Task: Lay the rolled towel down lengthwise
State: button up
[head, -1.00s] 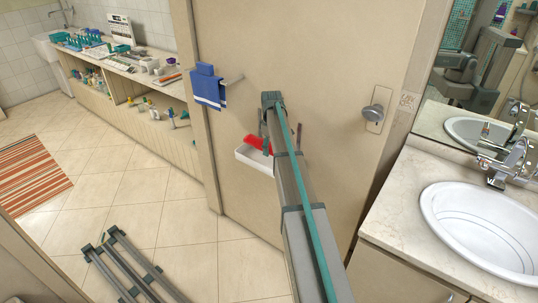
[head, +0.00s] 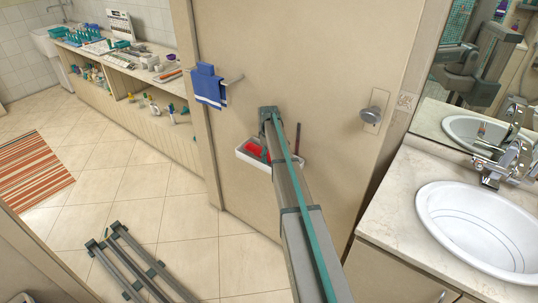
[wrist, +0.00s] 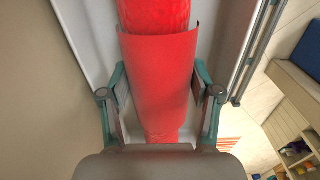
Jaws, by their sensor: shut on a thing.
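The rolled red towel (head: 254,148) is in the white tray (head: 284,173) mounted low on the door in the head view, partly hidden by my arm. In the wrist view the towel (wrist: 155,80) runs from top to bottom, along the length of the white tray (wrist: 90,30). My gripper (wrist: 160,92) is shut on the towel, with one teal-jointed finger on each side. Whether the towel's underside touches the tray floor cannot be told.
A dark upright stick (head: 298,138) stands near the tray's right end. The sink counter (head: 410,195) is on the right. A grey rack (head: 130,262) lies on the open floor.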

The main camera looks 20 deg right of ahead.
jog(key=shift+f, duration=0.1)
jog(key=o, duration=1.4)
notch_tip(320, 180, up, 12)
jog(key=b, duration=0.4)
jog(key=shift+r, duration=0.25)
